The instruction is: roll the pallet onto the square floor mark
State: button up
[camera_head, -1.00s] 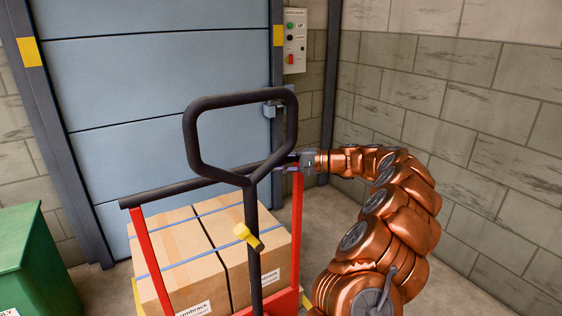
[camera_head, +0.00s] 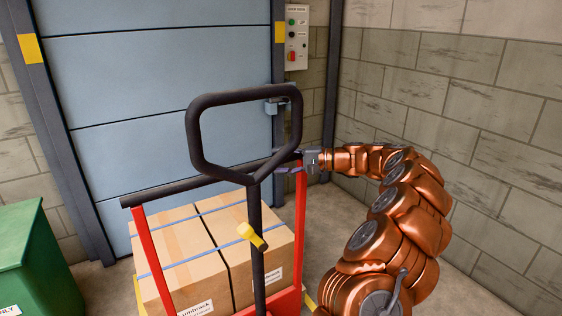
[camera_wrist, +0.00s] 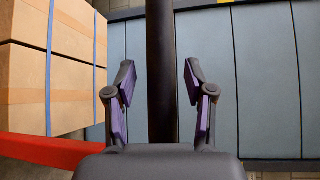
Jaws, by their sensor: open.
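The pallet load is cardboard boxes (camera_head: 190,257) with blue straps, on a truck with red uprights (camera_head: 299,215), a dark crossbar (camera_head: 165,190) and a dark loop handle (camera_head: 194,150) in front. My gripper (camera_head: 288,167) is at the right end of the crossbar. In the wrist view my gripper (camera_wrist: 160,88) is open, with the dark bar (camera_wrist: 161,60) between its fingers and gaps on both sides. The boxes also show at the left there (camera_wrist: 70,70). The square floor mark is not clearly visible; a bit of yellow (camera_head: 309,301) shows by the truck's lower right.
A blue panelled shutter door (camera_head: 150,90) stands close behind the truck. A control box (camera_head: 297,38) hangs right of it. A green bin (camera_head: 35,260) is at the left. A block wall (camera_head: 450,110) closes the right side, with bare floor (camera_head: 335,205) before it.

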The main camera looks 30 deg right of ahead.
jog(key=v, duration=1.2)
dwell(0.4)
